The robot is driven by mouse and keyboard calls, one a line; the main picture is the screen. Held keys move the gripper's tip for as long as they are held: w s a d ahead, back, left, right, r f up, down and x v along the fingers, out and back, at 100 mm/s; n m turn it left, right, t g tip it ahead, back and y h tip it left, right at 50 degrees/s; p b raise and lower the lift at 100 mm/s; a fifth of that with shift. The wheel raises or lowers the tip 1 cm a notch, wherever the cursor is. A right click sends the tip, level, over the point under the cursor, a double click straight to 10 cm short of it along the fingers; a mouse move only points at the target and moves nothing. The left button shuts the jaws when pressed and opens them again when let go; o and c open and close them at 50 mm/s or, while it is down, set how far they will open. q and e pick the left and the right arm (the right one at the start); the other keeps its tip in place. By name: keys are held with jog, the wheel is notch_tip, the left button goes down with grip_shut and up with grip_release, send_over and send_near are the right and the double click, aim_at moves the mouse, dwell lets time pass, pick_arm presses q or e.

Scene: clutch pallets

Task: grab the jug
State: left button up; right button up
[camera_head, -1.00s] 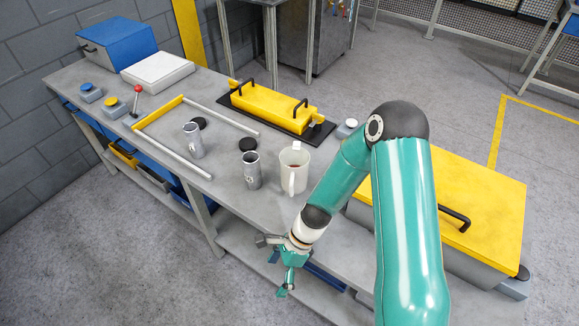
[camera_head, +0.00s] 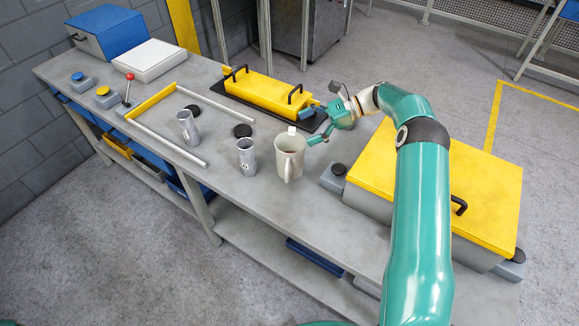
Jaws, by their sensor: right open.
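The jug (camera_head: 288,160) is a cream-white vessel with a handle on its near side, standing upright on the grey workbench (camera_head: 262,207). My right gripper (camera_head: 312,126) is open and empty, just behind and to the right of the jug's rim. Its fingers point left, one close to the rim; I cannot tell whether it touches. My left gripper is not in view.
Two metal cups, one (camera_head: 247,157) beside the jug and one (camera_head: 188,128) farther left, stand near black lids (camera_head: 243,131). A yellow handled box (camera_head: 262,90) lies behind on a black mat. A large yellow-topped case (camera_head: 430,185) is at right. The bench front is clear.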

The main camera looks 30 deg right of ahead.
jog(key=d, duration=0.1)
jog(key=b, duration=0.6)
send_near(277, 161)
jog(key=shift+w+d+f, duration=0.2)
jog(key=shift+d+f, duration=0.15)
jog(key=shift+d, duration=0.4)
jog(key=shift+a+f, duration=0.1)
jog(key=shift+f, duration=0.1)
jog(key=shift+w+a, duration=0.25)
jog(key=shift+a, duration=0.3)
jog(key=x, duration=0.6)
jog(key=shift+b, duration=0.35)
jog(key=shift+c, duration=0.3)
